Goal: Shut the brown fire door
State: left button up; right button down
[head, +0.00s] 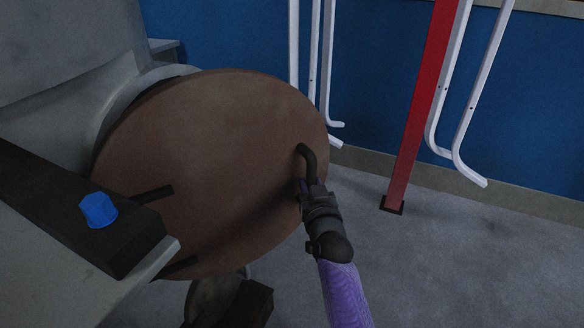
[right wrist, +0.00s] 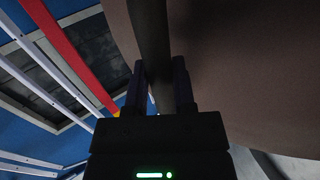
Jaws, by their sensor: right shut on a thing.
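The brown fire door (head: 215,165) is a large round disc in the middle of the head view. It stands in front of the grey round mouth (head: 120,98) of a machine, and a dark gap shows between them at the upper left. A dark bent handle (head: 306,154) sits near the door's right edge. My right gripper (head: 311,188) is shut on this handle. In the right wrist view, the handle bar (right wrist: 150,40) runs between the two fingers (right wrist: 160,78), with the brown door face behind. My left gripper is not in view.
A black block with a blue knob (head: 98,210) is at the left, in front of the door. White bent tubes (head: 475,95) and a red post (head: 420,110) stand by the blue wall. Grey floor (head: 465,265) is clear at the right.

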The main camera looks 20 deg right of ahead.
aim_at(296, 175)
jog(key=w+b, duration=0.1)
jog(key=w, duration=0.1)
jog(key=w+b, duration=0.2)
jog(key=w, duration=0.1)
jog(key=w+b, duration=0.2)
jog(key=shift+w+a+f, duration=0.2)
jog(key=shift+w+f, duration=0.1)
jog(key=shift+w+a+r+b, duration=0.1)
jog(key=shift+w+b, duration=0.45)
jog(key=shift+w, duration=0.05)
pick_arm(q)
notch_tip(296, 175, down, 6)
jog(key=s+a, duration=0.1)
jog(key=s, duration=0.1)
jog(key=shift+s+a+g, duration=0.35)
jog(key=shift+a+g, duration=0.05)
pick_arm(e)
jog(key=shift+r, duration=0.15)
jog(key=shift+c, duration=2)
grip_release()
jog(key=shift+a, duration=0.1)
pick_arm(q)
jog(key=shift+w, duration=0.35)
pick_arm(e)
jog(key=shift+o, duration=0.2)
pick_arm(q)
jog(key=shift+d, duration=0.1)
